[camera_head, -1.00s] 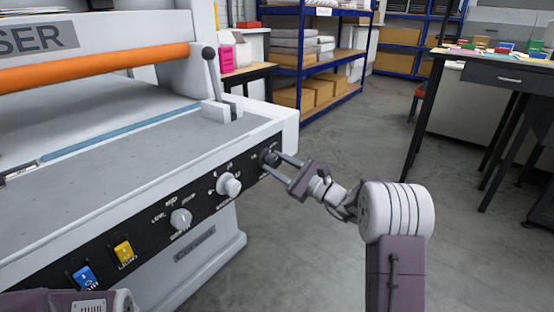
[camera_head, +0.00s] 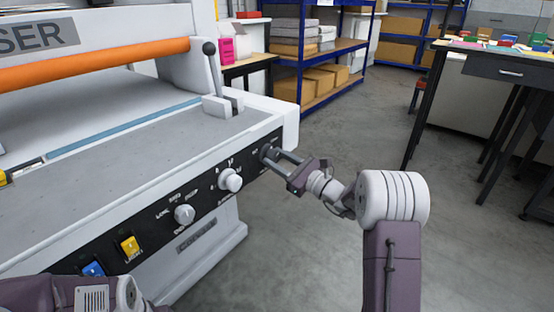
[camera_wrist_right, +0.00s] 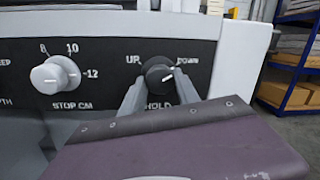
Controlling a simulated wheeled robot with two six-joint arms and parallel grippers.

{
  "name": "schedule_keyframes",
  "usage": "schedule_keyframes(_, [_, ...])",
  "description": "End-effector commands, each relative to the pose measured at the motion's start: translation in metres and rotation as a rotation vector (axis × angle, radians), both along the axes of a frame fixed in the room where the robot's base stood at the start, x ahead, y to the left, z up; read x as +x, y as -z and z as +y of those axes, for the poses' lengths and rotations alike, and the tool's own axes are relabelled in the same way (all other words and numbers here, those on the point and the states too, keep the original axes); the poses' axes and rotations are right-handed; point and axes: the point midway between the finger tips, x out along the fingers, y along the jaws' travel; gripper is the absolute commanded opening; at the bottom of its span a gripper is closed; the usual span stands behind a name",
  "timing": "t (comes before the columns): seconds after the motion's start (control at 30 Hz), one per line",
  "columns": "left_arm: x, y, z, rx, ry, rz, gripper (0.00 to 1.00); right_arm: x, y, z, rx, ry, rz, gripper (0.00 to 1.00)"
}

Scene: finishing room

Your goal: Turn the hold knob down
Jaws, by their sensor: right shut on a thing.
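The hold knob (camera_wrist_right: 159,78) is a round dark knob at the right end of the black control panel, between the labels UP and DOWN and above HOLD. Its white mark points up and to the right, toward the DOWN side. In the head view the knob (camera_head: 266,152) is partly covered by my fingers. My right gripper (camera_head: 271,157) is shut on it, reaching in from the right; in the wrist view its two grey fingers (camera_wrist_right: 159,90) flank the knob. Part of my left arm shows at the bottom left of the head view, but its gripper does not show.
The white stop knob (camera_head: 230,180), another white knob (camera_head: 185,214), a yellow switch (camera_head: 130,246) and a blue switch (camera_head: 93,269) lie along the panel. A lever (camera_head: 211,62) stands above. A table (camera_head: 492,62) is at the right; the floor between is clear.

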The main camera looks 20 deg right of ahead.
Motion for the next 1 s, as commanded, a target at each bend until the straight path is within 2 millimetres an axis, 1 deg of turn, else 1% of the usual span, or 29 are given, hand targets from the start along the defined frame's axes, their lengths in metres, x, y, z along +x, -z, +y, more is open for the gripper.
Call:
schedule_keyframes(0.07, [0.000, 0.000, 0.000, 0.000, 0.000, 0.000, 0.27, 0.000, -0.001, -0.001, 0.001, 0.004, -0.002, 0.00])
schedule_keyframes(0.1, [0.000, 0.000, 0.000, 0.000, 0.000, 0.000, 0.27, 0.000, -0.001, -0.001, 0.001, 0.004, -0.002, 0.43])
schedule_keyframes(0.17, [0.000, 0.000, 0.000, 0.000, 0.000, 0.000, 0.27, 0.000, -0.001, -0.001, 0.001, 0.004, -0.002, 0.58])
schedule_keyframes(0.47, [0.000, 0.000, 0.000, 0.000, 0.000, 0.000, 0.27, 0.000, 0.000, -0.001, -0.001, 0.001, -0.001, 0.58])
schedule_keyframes(0.53, [0.000, -0.003, 0.000, 0.000, 0.000, 0.000, 0.27, -0.005, 0.000, -0.004, -0.002, 0.002, -0.001, 0.58])
schedule_keyframes(0.57, [0.000, -0.004, 0.000, 0.000, 0.000, 0.000, 0.27, -0.008, 0.000, -0.007, -0.002, 0.004, 0.000, 0.58])
schedule_keyframes(0.8, [0.000, -0.018, 0.000, 0.000, 0.000, 0.000, 0.27, -0.052, 0.004, -0.038, 0.000, 0.007, 0.002, 0.58])
schedule_keyframes(0.9, [0.000, -0.021, 0.000, 0.000, 0.000, 0.000, 0.27, -0.065, 0.007, -0.046, -0.001, 0.005, 0.000, 0.58])
schedule_keyframes(1.0, [0.000, -0.022, 0.000, 0.000, 0.000, 0.000, 0.27, -0.072, 0.009, -0.051, 0.000, 0.004, 0.000, 0.58])
